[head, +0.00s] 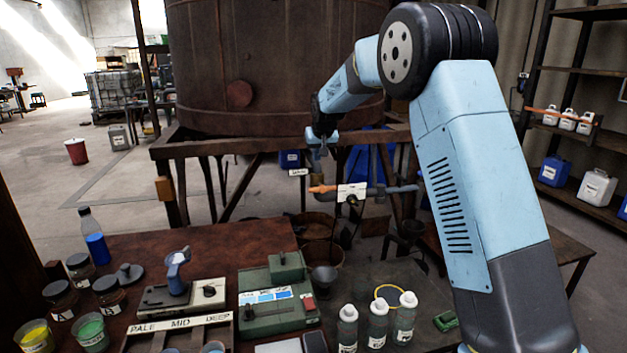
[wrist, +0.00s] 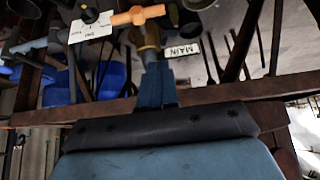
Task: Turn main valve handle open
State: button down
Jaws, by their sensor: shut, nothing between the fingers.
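The main valve handle is an orange lever (head: 322,189), lying roughly level on the pipework below the big rusty vat (head: 255,65). In the wrist view the orange lever (wrist: 138,15) shows at the top, beyond a brass-coloured fitting (wrist: 148,38). A white MAIN label (wrist: 186,50) is to the right of the fitting; it also shows in the head view (head: 299,172). My gripper (head: 322,152) is shut and empty, above the lever in the head view. In the wrist view my gripper (wrist: 153,68) overlaps the lower end of the fitting; I cannot tell whether they touch.
A white tag (head: 351,193) hangs on the pipe right of the lever. A rusty frame beam (head: 240,145) runs under the vat, close to my gripper. A bench (head: 225,240) in front holds jars, bottles and instruments. Shelves (head: 575,70) stand at the right.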

send_over(313, 189)
notch_tip(313, 189, down, 8)
jog(key=shift+w+f, duration=0.15)
notch_tip(313, 189, down, 2)
jog(key=shift+d+f, duration=0.1)
jog(key=shift+f, duration=0.05)
jog(key=shift+s+f, duration=0.3)
jog(key=shift+f, duration=0.6)
